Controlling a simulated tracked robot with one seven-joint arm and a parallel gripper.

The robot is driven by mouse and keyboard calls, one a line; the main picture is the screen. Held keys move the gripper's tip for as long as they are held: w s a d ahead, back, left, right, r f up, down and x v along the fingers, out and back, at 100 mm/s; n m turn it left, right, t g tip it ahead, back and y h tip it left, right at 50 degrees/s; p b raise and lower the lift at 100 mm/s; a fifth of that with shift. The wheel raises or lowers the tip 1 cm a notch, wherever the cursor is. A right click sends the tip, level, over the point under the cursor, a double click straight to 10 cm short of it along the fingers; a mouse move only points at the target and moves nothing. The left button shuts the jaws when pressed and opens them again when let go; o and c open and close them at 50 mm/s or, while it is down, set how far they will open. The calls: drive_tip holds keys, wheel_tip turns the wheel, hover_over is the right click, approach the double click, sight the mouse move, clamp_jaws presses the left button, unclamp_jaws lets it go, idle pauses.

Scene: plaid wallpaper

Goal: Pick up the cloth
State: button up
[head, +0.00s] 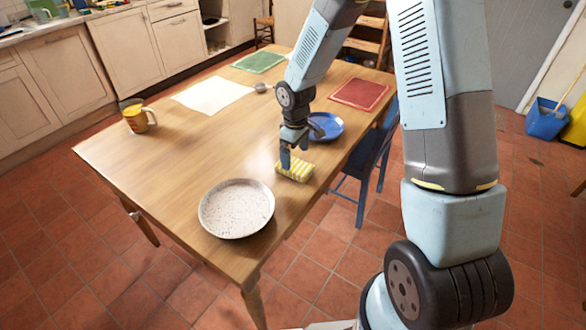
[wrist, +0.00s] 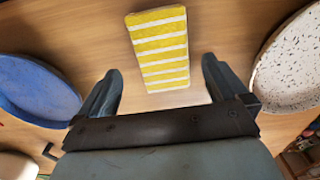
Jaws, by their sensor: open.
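The cloth (head: 295,169) is a yellow and white striped folded block lying on the wooden table near its right edge. In the wrist view the cloth (wrist: 160,48) lies ahead of my gripper, between the lines of its two fingers. My gripper (head: 288,163) is above the table by the cloth's left end in the head view. I cannot tell how high the fingertips are above the table.
A speckled bowl-like dish (head: 236,208) stands nearer, and a blue plate (head: 325,126) farther off; in the wrist view the blue plate (wrist: 35,90) is left and the speckled dish (wrist: 290,65) right. A blue chair (head: 372,155) adjoins the right edge.

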sight(295, 164)
wheel_tip(295, 164, down, 4)
drive_tip(key=shift+f, duration=0.1)
drive_tip(key=shift+c, duration=0.5)
drive_tip(key=c, duration=1)
